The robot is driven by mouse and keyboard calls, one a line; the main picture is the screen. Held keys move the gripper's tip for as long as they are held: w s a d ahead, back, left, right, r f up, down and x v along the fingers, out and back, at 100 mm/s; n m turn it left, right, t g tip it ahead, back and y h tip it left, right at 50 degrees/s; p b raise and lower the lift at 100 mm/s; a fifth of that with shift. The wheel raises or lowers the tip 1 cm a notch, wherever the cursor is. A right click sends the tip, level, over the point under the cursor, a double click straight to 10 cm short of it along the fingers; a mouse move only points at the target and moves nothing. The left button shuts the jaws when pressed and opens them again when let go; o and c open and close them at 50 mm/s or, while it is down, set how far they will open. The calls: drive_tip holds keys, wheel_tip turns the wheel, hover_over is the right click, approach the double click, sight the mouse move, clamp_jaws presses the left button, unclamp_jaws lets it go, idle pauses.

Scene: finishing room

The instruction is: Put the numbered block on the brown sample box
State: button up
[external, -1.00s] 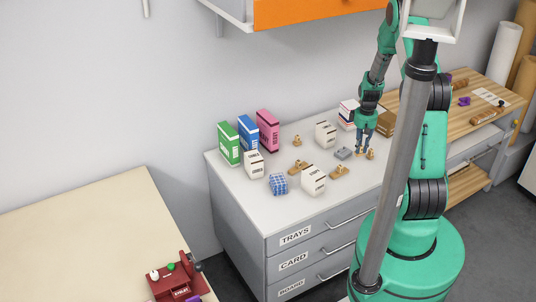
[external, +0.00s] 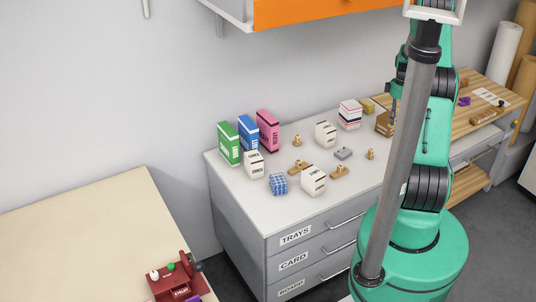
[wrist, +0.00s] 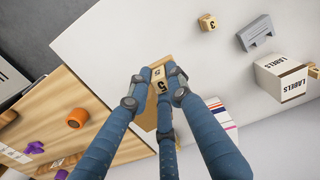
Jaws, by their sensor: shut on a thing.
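The numbered block (wrist: 158,74), a small tan cube marked 5, is held between the fingertips of my gripper (wrist: 157,88) in the wrist view. The brown sample box (wrist: 147,117) shows partly behind the block and fingers there. In the external view the brown sample box (external: 383,123) stands near the right end of the white counter. My gripper (external: 393,108) is at this box, partly hidden by my column and arm, and the block cannot be made out there. I cannot tell whether the block touches the box.
A striped stack (external: 349,115) stands left of the brown box. A wooden bench (external: 462,117) adjoins the counter's right end.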

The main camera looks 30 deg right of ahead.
sight(389, 117)
drive_tip(key=shift+w+d, duration=0.1)
idle(0.3)
drive_tip(key=w+d, duration=0.3)
drive_tip(key=w, duration=0.1)
drive_tip(key=w+d+f, duration=0.1)
drive_tip(key=w+d, duration=0.2)
drive_tip(key=w, duration=0.1)
drive_tip(key=w+d, duration=0.4)
drive_tip(key=shift+d+f+p, duration=0.1)
drive_tip(key=shift+f+p, duration=0.15)
drive_tip(key=shift+p, duration=0.1)
clamp_jaws()
drive_tip(key=shift+f, duration=1.75)
drive_tip(key=shift+f, duration=0.1)
drive_tip(key=o, duration=0.9)
unclamp_jaws()
